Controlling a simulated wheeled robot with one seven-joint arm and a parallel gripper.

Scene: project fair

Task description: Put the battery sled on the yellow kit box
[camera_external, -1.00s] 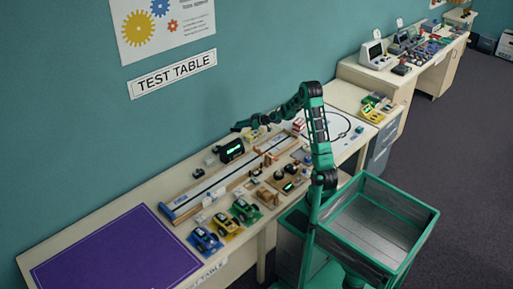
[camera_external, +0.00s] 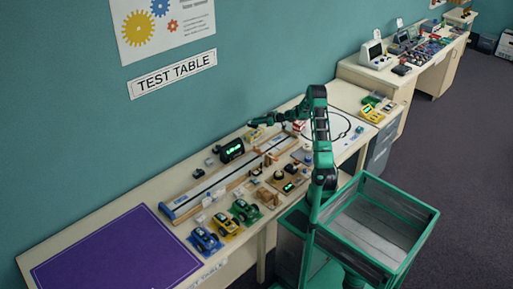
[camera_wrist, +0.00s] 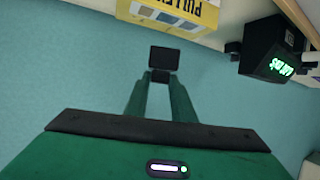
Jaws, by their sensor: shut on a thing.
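My gripper (camera_external: 252,123) is above the back of the test table, near the wall. In the wrist view its green fingers (camera_wrist: 162,78) are closed together on a small dark block (camera_wrist: 164,58), which I take to be the battery sled; its details are hard to make out. In the external view the box is small and partly hidden under my gripper.
A black timer with green digits (camera_wrist: 276,50) stands beside the box, also in the external view (camera_external: 231,150). A long track (camera_external: 205,190), small cars (camera_external: 228,225) and loose parts crowd the table. A purple mat (camera_external: 115,252) lies clear at the near left.

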